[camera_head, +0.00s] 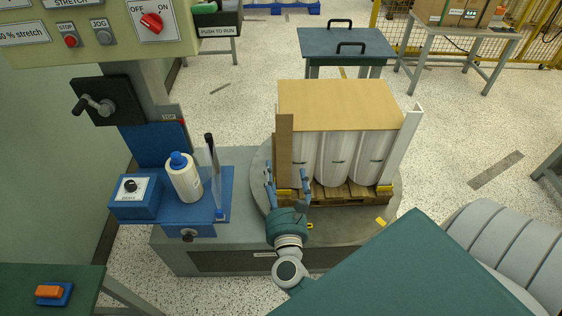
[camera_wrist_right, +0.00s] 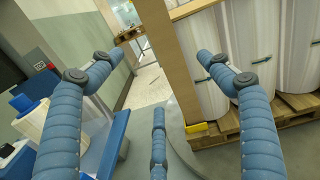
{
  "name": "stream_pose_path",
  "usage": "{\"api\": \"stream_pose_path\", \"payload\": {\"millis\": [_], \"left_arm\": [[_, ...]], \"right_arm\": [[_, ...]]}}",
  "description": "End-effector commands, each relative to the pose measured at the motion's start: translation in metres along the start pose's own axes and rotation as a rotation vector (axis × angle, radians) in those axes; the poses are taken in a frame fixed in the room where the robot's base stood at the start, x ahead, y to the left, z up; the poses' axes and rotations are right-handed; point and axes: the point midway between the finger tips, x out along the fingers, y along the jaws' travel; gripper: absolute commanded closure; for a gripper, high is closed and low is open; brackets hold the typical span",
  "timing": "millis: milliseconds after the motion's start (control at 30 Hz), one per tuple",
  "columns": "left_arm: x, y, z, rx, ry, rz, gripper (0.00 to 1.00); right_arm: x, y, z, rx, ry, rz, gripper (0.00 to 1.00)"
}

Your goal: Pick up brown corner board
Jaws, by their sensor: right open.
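The brown corner board (camera_head: 284,150) stands upright at the front left corner of the load, on a small wooden pallet (camera_head: 340,199). It also shows in the right wrist view (camera_wrist_right: 174,58), upright between the two upper fingers and nearer the right-hand one. My right gripper (camera_head: 287,174) is open in front of the board's lower part, its blue fingers spread and nothing held. The wrist view shows the fingers (camera_wrist_right: 153,58) spread with the board beyond the tips; I see no contact. My left gripper is not in view.
White rolls (camera_head: 335,158) stand under a tan top sheet (camera_head: 338,104), with a white corner board (camera_head: 407,146) at the front right. Yellow clips sit at the pallet. A wrapping machine with a bottle (camera_head: 184,178) and blue box (camera_head: 133,196) stands left.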

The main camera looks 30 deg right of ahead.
Motion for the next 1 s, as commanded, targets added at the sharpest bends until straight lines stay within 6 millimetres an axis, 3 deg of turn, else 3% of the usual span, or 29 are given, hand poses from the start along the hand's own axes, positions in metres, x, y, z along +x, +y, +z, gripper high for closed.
{"api": "stream_pose_path", "payload": {"millis": [100,333,567,800,1000], "left_arm": [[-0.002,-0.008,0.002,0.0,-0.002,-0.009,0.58],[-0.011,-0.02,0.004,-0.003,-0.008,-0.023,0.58],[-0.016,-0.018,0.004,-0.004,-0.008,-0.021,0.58],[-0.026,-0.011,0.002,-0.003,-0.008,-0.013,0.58],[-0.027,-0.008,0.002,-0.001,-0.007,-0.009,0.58]], "right_arm": [[0.011,-0.01,0.011,0.102,-0.009,-0.037,0.22],[0.047,-0.011,0.012,0.106,-0.009,-0.037,0.22],[0.066,-0.011,0.012,0.104,-0.009,-0.036,0.22],[0.101,-0.007,0.01,0.101,-0.008,-0.035,0.22],[0.11,-0.007,0.008,0.103,-0.007,-0.035,0.22]]}}
